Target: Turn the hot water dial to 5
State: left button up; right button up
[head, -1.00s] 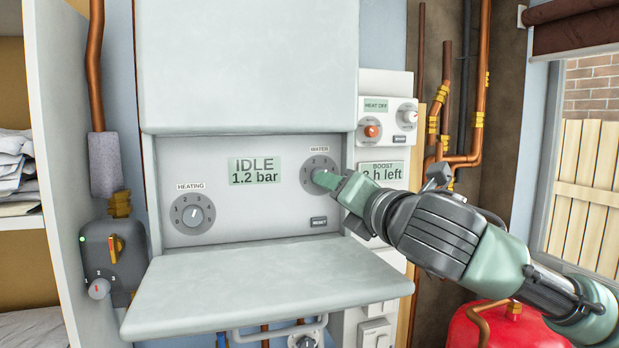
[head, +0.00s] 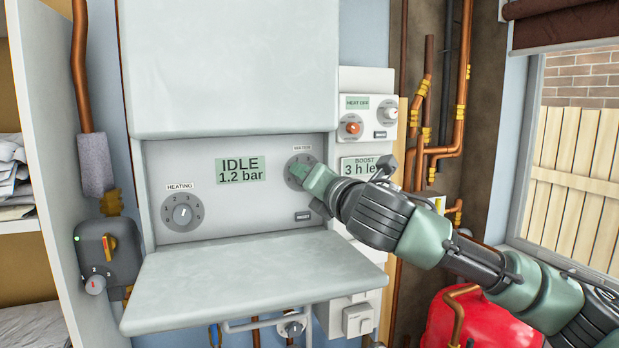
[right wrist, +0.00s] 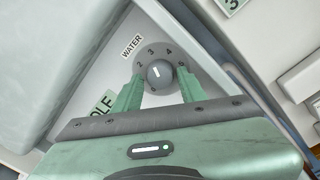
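The hot water dial, labelled WATER, is a grey round plate (head: 302,158) at the right of the white unit's panel. Its knob (right wrist: 160,75) shows in the right wrist view, with the numbers 2 to 5 visible around it. A white mark is on the knob; I cannot read its exact setting. My right gripper (head: 300,173) is at the dial and hides part of it. In the right wrist view, its green fingers (right wrist: 159,80) stand apart on either side of the knob, with what look like narrow gaps. My left gripper is not in view.
A HEATING dial (head: 182,212) is at the panel's left, beside a display (head: 240,171) reading IDLE, 1.2 bar. A folded-down flap (head: 250,275) juts out below. A control box (head: 367,120) with two knobs is at the right. A red tank (head: 465,320) stands lower right.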

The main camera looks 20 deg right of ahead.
jog(key=shift+w, duration=0.1)
grip_shut()
jog(key=shift+f, duration=0.15)
